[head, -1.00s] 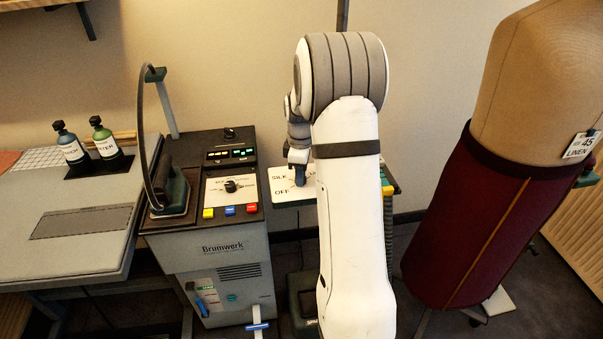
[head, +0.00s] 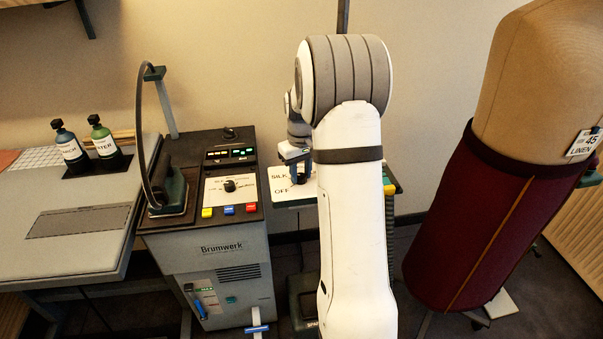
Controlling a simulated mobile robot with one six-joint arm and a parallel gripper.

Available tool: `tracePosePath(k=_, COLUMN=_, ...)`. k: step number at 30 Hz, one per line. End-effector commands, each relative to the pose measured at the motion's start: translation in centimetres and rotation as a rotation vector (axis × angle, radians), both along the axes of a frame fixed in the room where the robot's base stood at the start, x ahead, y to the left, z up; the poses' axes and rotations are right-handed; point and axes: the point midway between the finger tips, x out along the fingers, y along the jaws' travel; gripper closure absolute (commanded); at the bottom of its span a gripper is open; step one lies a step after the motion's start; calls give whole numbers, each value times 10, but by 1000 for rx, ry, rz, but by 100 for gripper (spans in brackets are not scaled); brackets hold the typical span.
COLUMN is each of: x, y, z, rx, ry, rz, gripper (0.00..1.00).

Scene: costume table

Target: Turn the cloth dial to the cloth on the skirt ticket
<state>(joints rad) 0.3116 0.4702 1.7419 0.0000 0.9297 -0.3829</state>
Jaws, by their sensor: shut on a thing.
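I cannot read where the dial points.
Two bottles (head: 103,140) stand on the ironing table (head: 85,250). Open floor lies between the stand and the skirt.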

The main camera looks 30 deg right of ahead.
Motion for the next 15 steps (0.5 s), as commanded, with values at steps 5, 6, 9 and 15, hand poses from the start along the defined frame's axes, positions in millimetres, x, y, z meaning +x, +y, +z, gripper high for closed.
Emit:
tracePosePath(k=5, x=1, y=0, z=0, rx=0, ry=-3, rz=-168, gripper=93)
tracePosePath(k=6, x=1, y=0, z=0, rx=0, ry=-3, rz=-206, gripper=93)
tracePosePath(k=9, x=1, y=0, z=0, rx=0, ry=-3, rz=-301, gripper=93)
tracePosePath(k=15, x=1, y=0, z=0, rx=0, ry=-3, rz=-491, gripper=93)
